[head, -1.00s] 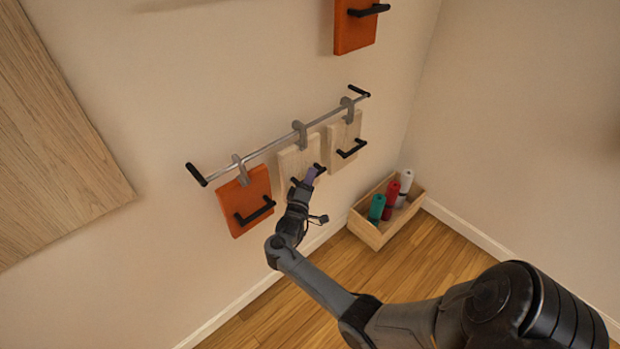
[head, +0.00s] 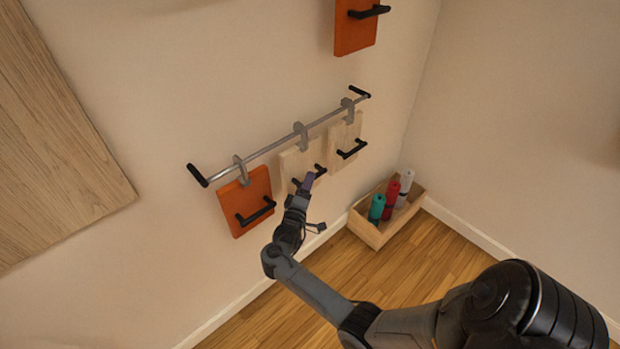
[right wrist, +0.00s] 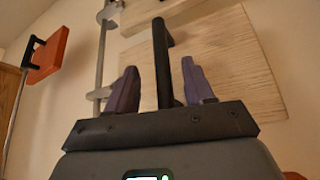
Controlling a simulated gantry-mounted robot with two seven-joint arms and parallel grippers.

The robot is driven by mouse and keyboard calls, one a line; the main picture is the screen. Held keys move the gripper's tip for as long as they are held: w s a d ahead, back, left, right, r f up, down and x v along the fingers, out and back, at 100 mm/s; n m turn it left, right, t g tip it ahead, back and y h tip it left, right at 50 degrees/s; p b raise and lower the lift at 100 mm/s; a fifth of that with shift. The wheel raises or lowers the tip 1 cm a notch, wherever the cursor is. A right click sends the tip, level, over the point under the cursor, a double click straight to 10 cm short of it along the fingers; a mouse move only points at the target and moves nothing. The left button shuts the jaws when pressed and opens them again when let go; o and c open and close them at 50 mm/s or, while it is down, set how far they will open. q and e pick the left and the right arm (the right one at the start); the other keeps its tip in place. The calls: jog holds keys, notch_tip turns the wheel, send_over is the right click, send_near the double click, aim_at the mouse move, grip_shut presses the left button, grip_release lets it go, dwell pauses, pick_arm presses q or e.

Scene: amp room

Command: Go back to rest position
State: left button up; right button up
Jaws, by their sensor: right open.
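My right gripper (head: 308,181) is at the middle pale wooden board (head: 291,163), which hangs from a metal rail (head: 272,147) on the wall. In the right wrist view its two purple fingers (right wrist: 161,88) are open, one on each side of the board's black handle (right wrist: 161,60). My right arm reaches in from the lower right of the head view. My left gripper is not in view.
An orange board (head: 245,200) hangs at the rail's left, another pale board (head: 345,140) at its right. A second orange board (head: 354,28) is higher up. A wooden box (head: 372,232) with several rolls stands on the floor by the corner. Wood floor is open in front.

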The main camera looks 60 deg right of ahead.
jog(key=p+v, duration=0.1)
jog(key=v, duration=0.7)
jog(key=s+d+f+n+t+y+p, duration=0.1)
jog(key=s+f+n+t+y+p, duration=0.2)
jog(key=s, duration=0.7)
jog(key=a+r+n+t+y+p, duration=0.25)
jog(key=a+y, duration=1.05)
jog(key=a, duration=0.7)
jog(key=s+a+r+m+g+y+p, duration=0.1)
jog(key=s+a+r+m+g+y, duration=0.35)
jog(key=s+a, duration=0.5)
notch_tip(320, 180, up, 38)
jog(key=n+g+h+p, duration=0.1)
jog(key=p, duration=3.6)
